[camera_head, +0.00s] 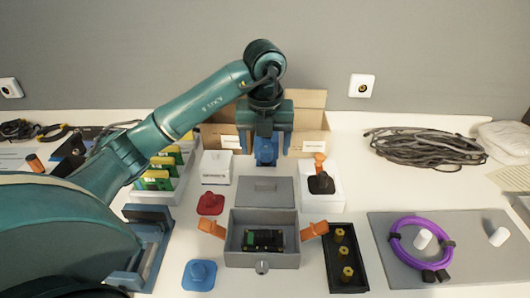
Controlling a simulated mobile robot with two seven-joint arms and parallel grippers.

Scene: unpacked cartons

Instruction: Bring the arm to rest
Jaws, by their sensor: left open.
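My left arm, teal, comes in from the left and reaches over the middle of the table. Its left gripper (266,152) points down in front of an open cardboard box (310,122), behind the grey lid (265,191). Its two fingers are apart. A blue shape shows between them; I cannot tell whether it is part of the gripper or a thing behind it. The gripper hides part of the cardboard box. My right gripper is not in view.
A grey box (262,259) with a circuit board stands in front, between orange clips. A white carton (215,166), a black tray (345,285) and a rack of green boards (165,188) are near. A cable coil (430,147) lies right. The table's back right is partly clear.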

